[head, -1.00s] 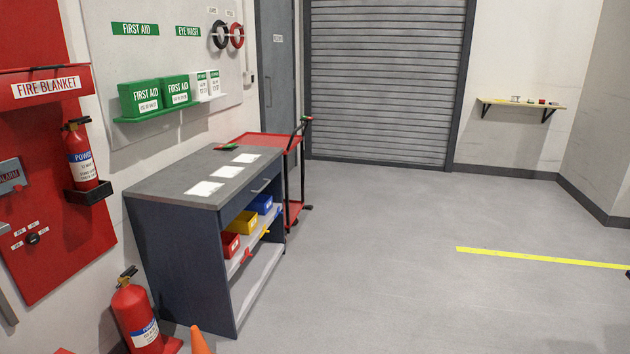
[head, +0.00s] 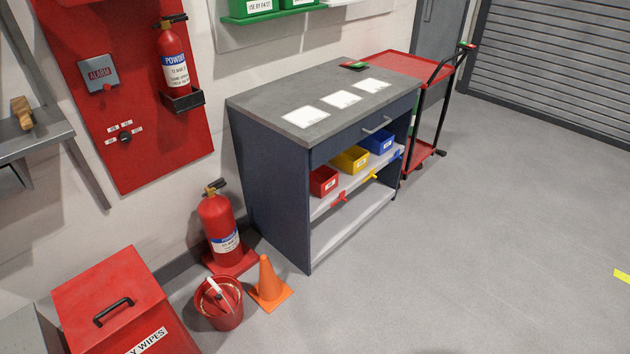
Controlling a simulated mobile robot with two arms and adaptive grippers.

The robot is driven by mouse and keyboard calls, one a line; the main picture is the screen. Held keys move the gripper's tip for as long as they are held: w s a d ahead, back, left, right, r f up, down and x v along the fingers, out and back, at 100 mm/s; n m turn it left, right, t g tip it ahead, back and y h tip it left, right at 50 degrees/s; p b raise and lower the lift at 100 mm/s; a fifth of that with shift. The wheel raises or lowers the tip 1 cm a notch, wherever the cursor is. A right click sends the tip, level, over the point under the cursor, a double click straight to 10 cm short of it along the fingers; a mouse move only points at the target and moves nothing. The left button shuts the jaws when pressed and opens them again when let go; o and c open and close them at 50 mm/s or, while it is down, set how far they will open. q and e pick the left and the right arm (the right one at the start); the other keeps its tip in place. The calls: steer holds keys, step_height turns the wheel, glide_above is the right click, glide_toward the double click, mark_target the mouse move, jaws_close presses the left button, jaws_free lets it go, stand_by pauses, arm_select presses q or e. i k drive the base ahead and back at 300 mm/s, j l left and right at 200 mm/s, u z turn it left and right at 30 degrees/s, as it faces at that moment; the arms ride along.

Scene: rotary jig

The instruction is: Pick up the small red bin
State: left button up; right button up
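The small red bin (head: 323,182) sits on the upper shelf (head: 352,189) under the grey-topped workbench (head: 315,97). It is the nearest in a row with a yellow bin (head: 350,160) and a blue bin (head: 377,142). Neither of my grippers is in view.
A red bucket (head: 219,303), an orange cone (head: 267,279) and a fire extinguisher (head: 217,222) stand left of the bench. A large red wipes box (head: 110,285) is at lower left. A red cart (head: 425,90) stands behind. Floor at right is clear.

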mark_target(324, 179)
steer(key=i+l+u, duration=0.1)
steer(key=u, duration=0.35)
steer(key=i+l+u, duration=0.25)
steer(key=l+u, duration=0.3)
steer(key=l, duration=0.2)
steer(key=i+l+u, duration=0.25)
steer(key=l, duration=0.2)
steer(key=k+j, duration=0.05)
